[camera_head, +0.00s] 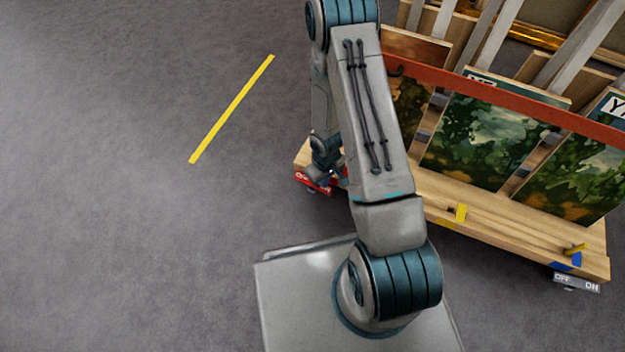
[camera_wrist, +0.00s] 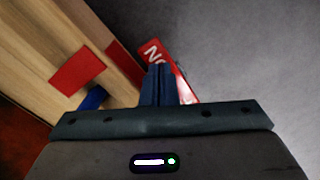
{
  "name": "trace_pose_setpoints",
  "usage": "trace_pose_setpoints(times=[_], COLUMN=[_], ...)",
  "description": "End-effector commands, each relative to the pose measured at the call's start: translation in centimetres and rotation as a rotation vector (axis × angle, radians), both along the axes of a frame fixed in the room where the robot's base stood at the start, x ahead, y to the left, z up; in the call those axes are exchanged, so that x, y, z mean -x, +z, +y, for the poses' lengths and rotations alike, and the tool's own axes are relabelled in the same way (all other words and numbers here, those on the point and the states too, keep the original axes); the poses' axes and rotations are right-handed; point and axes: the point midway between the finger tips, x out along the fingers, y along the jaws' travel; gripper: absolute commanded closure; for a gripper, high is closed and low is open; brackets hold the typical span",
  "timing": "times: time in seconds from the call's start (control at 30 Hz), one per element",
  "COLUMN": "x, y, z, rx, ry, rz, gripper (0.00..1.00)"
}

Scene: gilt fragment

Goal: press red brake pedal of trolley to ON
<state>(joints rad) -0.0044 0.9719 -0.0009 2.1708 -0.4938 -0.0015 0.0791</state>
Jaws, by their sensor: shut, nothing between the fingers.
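The red brake pedal (camera_head: 304,179) with white lettering sits low at the left corner of the wooden trolley (camera_head: 478,222). My gripper (camera_head: 326,172) is over the pedal and hides part of it. In the wrist view the shut, empty fingers (camera_wrist: 160,85) overlap the red pedal (camera_wrist: 152,50); a white "N" shows beyond their tips and more red shows to their right. I cannot tell whether the fingertips touch the pedal, or which way it is tilted. The trolley's wooden deck (camera_wrist: 45,40) is left of the fingers, with a red patch and a blue piece on it.
A grey pedal (camera_head: 577,282) marked OFF and ON is at the trolley's right corner. Yellow and blue pieces mark the deck's front edge. The grey floor at left is clear, with a yellow line (camera_head: 232,108).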

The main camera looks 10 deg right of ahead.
Motion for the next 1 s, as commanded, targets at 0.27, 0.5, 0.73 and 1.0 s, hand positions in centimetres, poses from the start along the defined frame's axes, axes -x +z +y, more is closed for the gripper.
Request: trace_pose_setpoints(times=[0.27, 0.5, 0.73, 1.0], x=[0.0, 0.0, 0.0, 0.0], y=[2.7, 4.6, 6.3, 6.3], z=[0.0, 0.0, 0.0, 0.0], rx=[0.0, 0.0, 0.0, 0.0], ry=[-0.001, 0.0, 0.0, 0.0], rz=[0.0, 0.0, 0.0, 0.0], gripper=[1.0, 1.0, 1.0, 1.0])
